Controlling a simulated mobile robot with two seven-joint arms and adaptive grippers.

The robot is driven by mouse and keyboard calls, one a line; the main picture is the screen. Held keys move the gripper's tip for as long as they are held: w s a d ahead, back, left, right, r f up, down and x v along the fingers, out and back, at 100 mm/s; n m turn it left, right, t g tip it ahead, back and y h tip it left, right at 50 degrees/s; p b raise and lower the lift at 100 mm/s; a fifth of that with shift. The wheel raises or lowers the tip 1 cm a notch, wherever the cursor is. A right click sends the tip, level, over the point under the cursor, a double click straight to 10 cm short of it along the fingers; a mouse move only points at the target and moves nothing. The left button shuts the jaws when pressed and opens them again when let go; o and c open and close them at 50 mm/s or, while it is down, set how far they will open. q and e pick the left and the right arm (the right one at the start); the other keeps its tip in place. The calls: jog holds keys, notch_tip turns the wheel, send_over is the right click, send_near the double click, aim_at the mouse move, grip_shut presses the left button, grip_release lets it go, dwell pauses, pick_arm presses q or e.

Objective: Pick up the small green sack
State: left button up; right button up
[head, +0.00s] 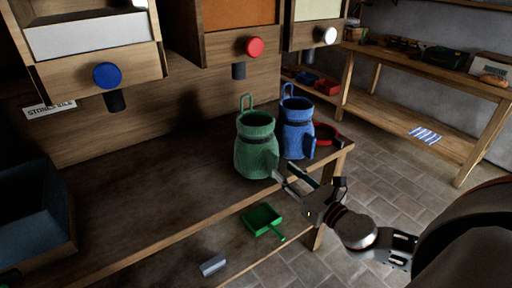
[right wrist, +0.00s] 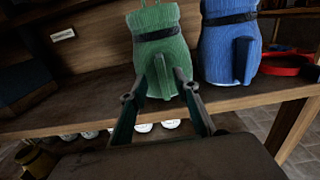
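The small green sack (head: 256,150) stands upright on the wooden bench near its front right end. It has a dark band, a loop on top and a green tab on its front. My right gripper (head: 279,176) reaches in from the right, low at the sack's front. In the right wrist view, its two fingers (right wrist: 161,80) are apart, with the sack's tab between them. The green sack (right wrist: 160,38) still rests on the bench; firm contact with the fingers cannot be made out. My left gripper is not in view.
A blue sack (head: 297,130) stands close to the green sack's right, with a red object (head: 326,134) beyond it. Hoppers with blue (head: 106,75), red and white knobs hang above. A green dustpan (head: 262,220) lies on the lower shelf. The bench left of the sacks is mostly clear.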

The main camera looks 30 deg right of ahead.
aim_at(277, 164)
jog(key=shift+w+a, duration=0.15)
jog(key=shift+w, duration=3)
grip_shut()
